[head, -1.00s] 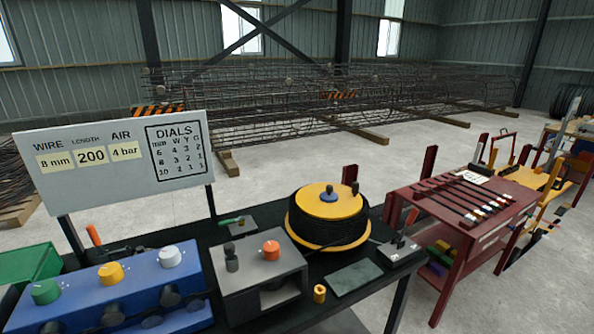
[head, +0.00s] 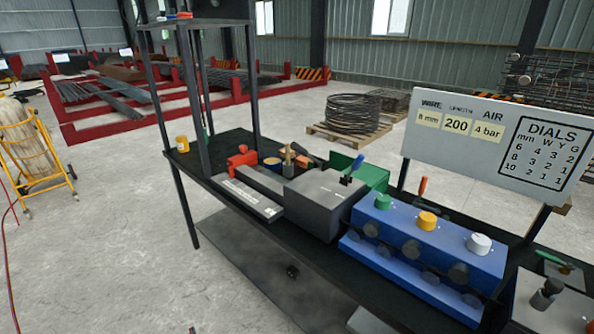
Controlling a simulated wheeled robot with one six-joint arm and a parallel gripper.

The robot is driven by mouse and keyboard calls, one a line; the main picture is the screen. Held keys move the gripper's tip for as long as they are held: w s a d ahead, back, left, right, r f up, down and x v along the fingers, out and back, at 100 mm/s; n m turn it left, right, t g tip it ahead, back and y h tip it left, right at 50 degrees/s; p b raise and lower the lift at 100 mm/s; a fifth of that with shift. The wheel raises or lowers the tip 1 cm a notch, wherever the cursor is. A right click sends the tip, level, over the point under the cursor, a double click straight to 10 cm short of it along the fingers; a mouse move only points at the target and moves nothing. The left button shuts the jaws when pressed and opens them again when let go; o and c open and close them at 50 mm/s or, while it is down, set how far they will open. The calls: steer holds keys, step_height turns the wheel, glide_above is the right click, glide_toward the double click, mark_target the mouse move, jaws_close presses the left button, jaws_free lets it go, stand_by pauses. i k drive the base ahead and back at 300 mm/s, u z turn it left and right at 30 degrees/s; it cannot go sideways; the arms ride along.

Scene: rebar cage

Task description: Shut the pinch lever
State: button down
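No lever is labelled as the pinch lever, so I cannot tell which one it is. A lever with a blue handle (head: 357,163) stands tilted on top of a grey box (head: 325,204) in the middle of the black bench. An orange-red handle (head: 422,187) stands upright behind the blue dial box (head: 425,245), its base hidden. The dial box carries a green knob (head: 383,202), a yellow knob (head: 426,221) and a white knob (head: 479,243). My gripper is not in view.
A white sign board (head: 500,135) stands behind the dial box. A red clamp-like part (head: 242,163) and a long grey rail (head: 245,195) lie left of the grey box. A dark frame (head: 195,90) rises at the bench's left. The floor (head: 110,220) at left is open.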

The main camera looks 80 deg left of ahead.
mark_target(360, 158)
steer(key=u, duration=2.4)
steer(key=k, duration=0.7)
steer(key=u, duration=0.85)
steer(key=i, duration=1.5)
steer(key=z, duration=0.7)
steer(key=i, duration=0.25)
steer(key=z, duration=0.4)
